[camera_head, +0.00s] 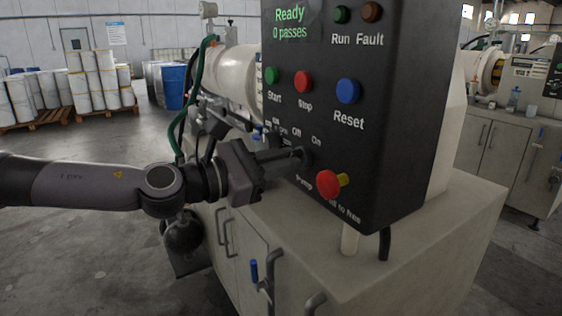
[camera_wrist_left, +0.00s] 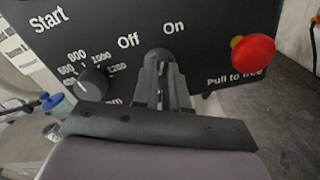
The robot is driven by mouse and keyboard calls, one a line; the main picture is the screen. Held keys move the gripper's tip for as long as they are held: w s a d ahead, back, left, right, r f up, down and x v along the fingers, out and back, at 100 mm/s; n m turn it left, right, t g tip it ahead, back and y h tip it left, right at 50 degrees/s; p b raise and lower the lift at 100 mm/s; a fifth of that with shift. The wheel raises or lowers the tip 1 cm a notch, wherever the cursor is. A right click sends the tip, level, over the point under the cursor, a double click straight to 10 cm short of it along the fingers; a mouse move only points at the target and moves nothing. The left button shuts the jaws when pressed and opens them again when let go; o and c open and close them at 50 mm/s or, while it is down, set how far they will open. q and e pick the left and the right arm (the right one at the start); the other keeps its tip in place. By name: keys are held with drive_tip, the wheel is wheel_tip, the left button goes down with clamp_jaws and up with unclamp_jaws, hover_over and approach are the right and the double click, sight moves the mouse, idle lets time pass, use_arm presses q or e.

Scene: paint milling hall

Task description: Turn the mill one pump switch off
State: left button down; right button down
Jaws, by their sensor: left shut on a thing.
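The black control panel (camera_head: 392,130) of the mill stands in front of me, with a pump switch under the words Off and On. My left gripper (camera_head: 296,156) reaches in from the left and is shut on the pump switch (camera_wrist_left: 157,55). In the left wrist view the gripper (camera_wrist_left: 160,82) covers most of the switch, and only its dark rounded top shows between Off and On. Which way the switch points I cannot tell. My right gripper is in neither view.
A red emergency stop (camera_head: 328,184) sits close right of the gripper. Start (camera_head: 272,76), Stop (camera_head: 303,82) and Reset (camera_head: 348,91) buttons are above. A speed knob (camera_wrist_left: 94,80) is left of the switch. The beige cabinet (camera_head: 400,270) lies below.

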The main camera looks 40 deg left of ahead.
use_arm(q)
drive_tip(key=n, duration=1.1)
drive_tip(key=shift+w+a+n, duration=0.1)
drive_tip(key=shift+a+n, duration=0.1)
drive_tip(key=shift+n, duration=0.1)
idle(0.5)
drive_tip(key=c, duration=1.2)
unclamp_jaws()
drive_tip(key=shift+o, duration=0.2)
drive_tip(key=shift+b, duration=0.4)
